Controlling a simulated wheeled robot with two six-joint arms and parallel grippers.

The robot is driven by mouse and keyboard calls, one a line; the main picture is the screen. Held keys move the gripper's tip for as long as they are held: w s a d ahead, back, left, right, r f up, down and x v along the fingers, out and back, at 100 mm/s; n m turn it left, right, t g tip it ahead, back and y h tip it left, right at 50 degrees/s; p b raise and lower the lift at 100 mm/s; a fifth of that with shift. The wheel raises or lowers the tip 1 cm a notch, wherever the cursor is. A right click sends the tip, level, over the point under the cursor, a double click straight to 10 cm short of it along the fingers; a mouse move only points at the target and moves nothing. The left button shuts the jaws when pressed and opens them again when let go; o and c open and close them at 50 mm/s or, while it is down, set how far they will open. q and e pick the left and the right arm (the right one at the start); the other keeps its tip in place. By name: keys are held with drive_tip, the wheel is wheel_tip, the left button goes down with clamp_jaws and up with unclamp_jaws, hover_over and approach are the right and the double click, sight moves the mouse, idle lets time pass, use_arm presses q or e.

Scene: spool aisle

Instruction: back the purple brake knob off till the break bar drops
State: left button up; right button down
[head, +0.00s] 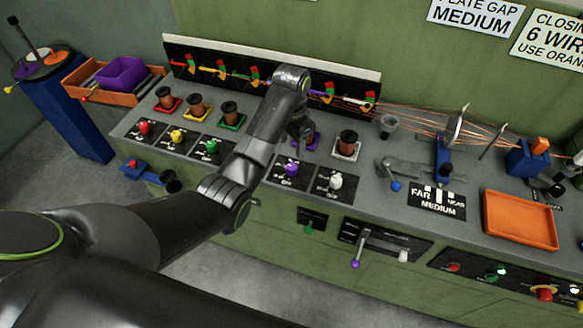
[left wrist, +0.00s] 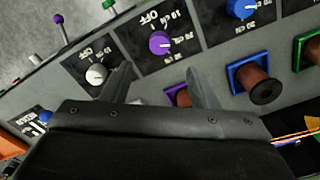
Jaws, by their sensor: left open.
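The purple brake knob (head: 292,169) sits on a black dial plate at the bench's front. It also shows in the left wrist view (left wrist: 159,42), above a dial marked OFF. My left gripper (head: 301,148) is open and empty, above and just behind the knob. In the left wrist view its fingers (left wrist: 161,84) are apart, with the purple-based spool (left wrist: 178,95) showing between them; neither finger is around the knob. On the back panel, a purple piece (head: 328,97) with red and green marks sits in the wire row; I cannot tell if it is the break bar.
The white knob (head: 336,182) is close on the purple knob's right. In the left wrist view the blue knob (left wrist: 243,8) and blue-based spool (left wrist: 253,80) are on the other side. An orange tray (head: 520,238) lies at right. A purple-tipped lever (head: 355,263) juts from the front.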

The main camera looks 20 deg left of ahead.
sight(292, 167)
use_arm(q)
wheel_tip(292, 167, down, 10)
drive_tip(key=shift+r+p, duration=0.2)
drive_tip(key=shift+p, duration=0.1)
drive_tip(key=shift+s, duration=0.1)
use_arm(e)
drive_tip(key=shift+d+r, duration=0.45)
drive_tip(key=shift+r, duration=0.25)
use_arm(q)
drive_tip(key=c, duration=1)
use_arm(e)
drive_tip(key=shift+a, duration=0.1)
drive_tip(key=shift+r, duration=0.1)
